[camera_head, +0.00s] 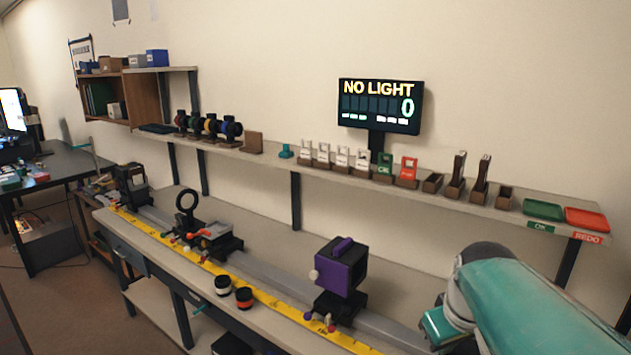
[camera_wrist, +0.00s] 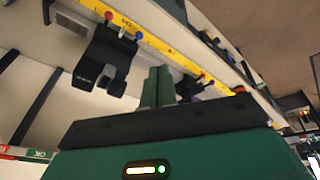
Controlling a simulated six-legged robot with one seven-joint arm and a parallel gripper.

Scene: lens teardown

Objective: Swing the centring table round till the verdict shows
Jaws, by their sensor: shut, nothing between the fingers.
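The verdict display (camera_head: 380,106) on the wall reads "NO LIGHT" with a 0. I cannot tell for certain which rail part is the centring table. A low black carriage with a grey and orange top (camera_head: 212,236) sits mid-rail, beside an upright black ring holder (camera_head: 187,203). A purple box (camera_head: 341,267) stands on the rail nearer me. In the wrist view a black carriage (camera_wrist: 105,62) with red and blue knobs lies beyond my gripper. My gripper (camera_wrist: 158,86) is shut and empty, its green fingers together, apart from the carriage. My arm hides the rail's right end in the head view.
A yellow ruler (camera_head: 262,296) runs along the bench front. Two dark caps (camera_head: 234,292) stand near it. The shelf above holds colored lenses (camera_head: 208,127), several card holders (camera_head: 340,158), a green OK tray (camera_head: 543,209) and a red REDO tray (camera_head: 587,219).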

